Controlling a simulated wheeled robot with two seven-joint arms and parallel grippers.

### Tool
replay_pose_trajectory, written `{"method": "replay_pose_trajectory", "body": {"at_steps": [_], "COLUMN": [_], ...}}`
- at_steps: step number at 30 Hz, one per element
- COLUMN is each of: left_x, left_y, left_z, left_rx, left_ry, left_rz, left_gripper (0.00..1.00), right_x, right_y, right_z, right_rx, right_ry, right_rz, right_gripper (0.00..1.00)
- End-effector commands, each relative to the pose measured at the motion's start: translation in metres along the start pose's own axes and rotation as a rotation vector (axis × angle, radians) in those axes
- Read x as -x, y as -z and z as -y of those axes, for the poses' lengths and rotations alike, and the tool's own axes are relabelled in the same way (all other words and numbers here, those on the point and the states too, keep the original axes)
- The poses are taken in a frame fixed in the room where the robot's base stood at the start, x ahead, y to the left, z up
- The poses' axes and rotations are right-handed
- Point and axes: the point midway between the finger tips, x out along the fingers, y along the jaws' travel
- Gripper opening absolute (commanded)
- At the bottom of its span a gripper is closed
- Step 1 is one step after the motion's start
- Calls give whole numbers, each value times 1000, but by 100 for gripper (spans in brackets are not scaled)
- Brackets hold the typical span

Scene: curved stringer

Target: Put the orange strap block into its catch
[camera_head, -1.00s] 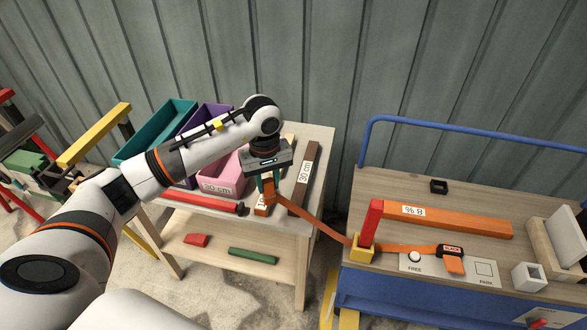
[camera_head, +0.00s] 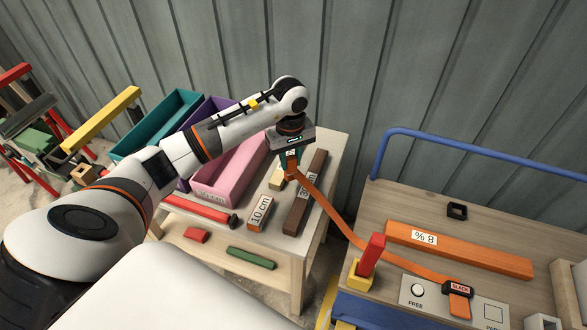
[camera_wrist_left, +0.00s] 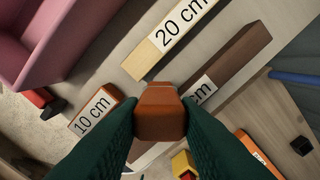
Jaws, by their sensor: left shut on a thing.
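The orange strap block (camera_head: 291,170) is between the jaws of my left gripper (camera_head: 290,163), held above the wooden table. In the left wrist view the block (camera_wrist_left: 160,112) sits between the two dark green fingers. An orange strap (camera_head: 335,218) runs from it, taut-looking, past a red post on a yellow base (camera_head: 360,276), to a black buckle marked SLACK (camera_head: 457,288) on the cart. A small black open holder (camera_head: 457,211) stands on the cart top, apart from the block; I cannot tell for sure that it is the catch. My right gripper is not in view.
Below the gripper lie a 10 cm block (camera_head: 260,212) and a long brown bar (camera_head: 306,195). A pink bin (camera_head: 230,176) stands to the left. The cart has a blue rail (camera_head: 480,145) at the back and a long orange bar (camera_head: 460,249). A gap separates table and cart.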

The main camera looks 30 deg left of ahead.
Motion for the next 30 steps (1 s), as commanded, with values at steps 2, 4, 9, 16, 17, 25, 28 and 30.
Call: {"method": "replay_pose_trajectory", "body": {"at_steps": [2,4,9,16,17,25,28,30], "left_x": [-7,-12,-31,-49,-49,-52,-52,-52], "left_y": [0,0,1,0,0,0,0,0], "left_z": [1,1,0,1,1,1,1,1], "left_rx": [1,2,1,0,0,-1,-1,-1], "left_ry": [2,2,0,3,3,3,2,2], "left_rz": [-1,-1,-3,2,2,1,1,1], "left_gripper": [2,2,2,2,2,34,50,51], "right_x": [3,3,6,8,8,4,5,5], "right_y": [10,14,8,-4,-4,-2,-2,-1], "right_z": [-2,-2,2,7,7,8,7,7], "right_rx": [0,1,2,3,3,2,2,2], "right_ry": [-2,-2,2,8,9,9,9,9], "right_rz": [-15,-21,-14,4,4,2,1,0], "right_gripper": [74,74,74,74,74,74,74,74]}}
